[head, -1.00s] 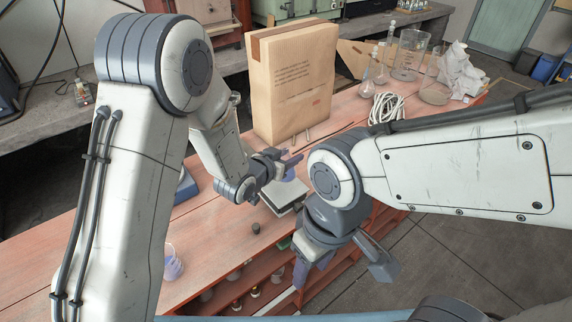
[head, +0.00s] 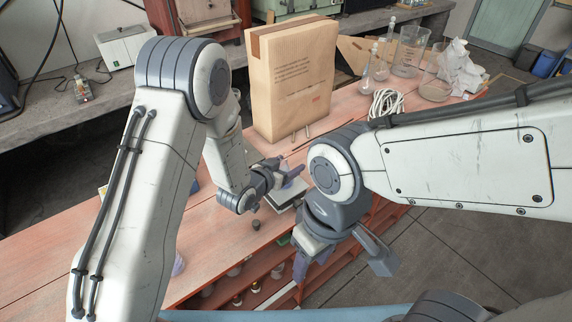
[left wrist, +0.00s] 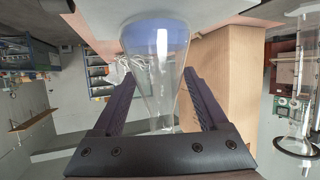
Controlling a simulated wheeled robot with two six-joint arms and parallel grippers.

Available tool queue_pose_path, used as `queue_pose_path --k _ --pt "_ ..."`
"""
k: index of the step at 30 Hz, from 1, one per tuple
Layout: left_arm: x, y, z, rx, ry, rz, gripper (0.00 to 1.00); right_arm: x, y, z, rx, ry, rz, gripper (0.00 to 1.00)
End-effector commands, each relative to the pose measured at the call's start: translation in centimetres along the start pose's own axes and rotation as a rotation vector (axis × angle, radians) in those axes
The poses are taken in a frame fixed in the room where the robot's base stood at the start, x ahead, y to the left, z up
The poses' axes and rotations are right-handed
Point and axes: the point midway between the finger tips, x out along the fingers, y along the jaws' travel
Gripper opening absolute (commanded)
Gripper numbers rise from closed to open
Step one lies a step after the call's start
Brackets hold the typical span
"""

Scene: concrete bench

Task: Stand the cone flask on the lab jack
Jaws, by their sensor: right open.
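The cone flask, clear glass with blue-violet liquid, fills the middle of the left wrist view (left wrist: 158,50), which is upside down. Its neck points toward the bottom of that picture. My left gripper (head: 287,171) has its fingers on either side of the flask (left wrist: 158,85) and is shut on it. In the head view the flask shows as a small violet patch among the fingers. The lab jack (head: 284,196), with a pale top plate, is right below it. I cannot tell whether the flask touches the plate. My right gripper (head: 345,255) is open and empty, nearer me, beyond the bench's front edge.
A large paper bag (head: 293,85) stands behind the jack. A coiled white cable (head: 386,103), beakers (head: 410,50) and crumpled paper (head: 463,70) are at the right back. Shelves with bottles are below the bench top.

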Motion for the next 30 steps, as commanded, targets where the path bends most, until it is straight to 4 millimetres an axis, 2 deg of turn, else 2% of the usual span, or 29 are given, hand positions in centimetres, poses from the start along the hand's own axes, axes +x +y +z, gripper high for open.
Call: queue_pose_path --k 10,14,19,20,21,28,30 --pt "-0.7 -0.1 -0.1 -0.001 -0.001 -0.001 0.76 0.0 0.0 0.0 0.0 0.0 0.0 0.5" --pt "-2.6 -0.1 0.0 0.0 -0.001 -0.002 0.76 0.5 0.0 0.0 0.0 0.0 0.0 0.5" --pt "-6.0 -0.1 0.0 -0.001 0.0 -0.003 0.76 1.2 0.1 0.1 0.0 0.0 0.0 0.5" --pt "-6.6 -0.1 -0.3 -0.001 -0.001 -0.002 0.76 0.9 0.1 0.1 0.0 -0.001 0.0 0.5" --pt "-7.1 0.0 -0.6 -0.002 -0.006 0.0 0.76 -0.4 0.0 0.0 0.0 -0.001 0.0 0.5" --pt "-9.7 0.0 -0.8 -0.003 -0.006 -0.002 0.76 -3.8 -0.3 -0.2 0.001 0.0 0.0 0.5" --pt "-9.8 -0.1 -0.8 -0.002 -0.006 0.001 0.76 -4.9 -0.4 -0.3 0.001 0.0 0.0 0.5"
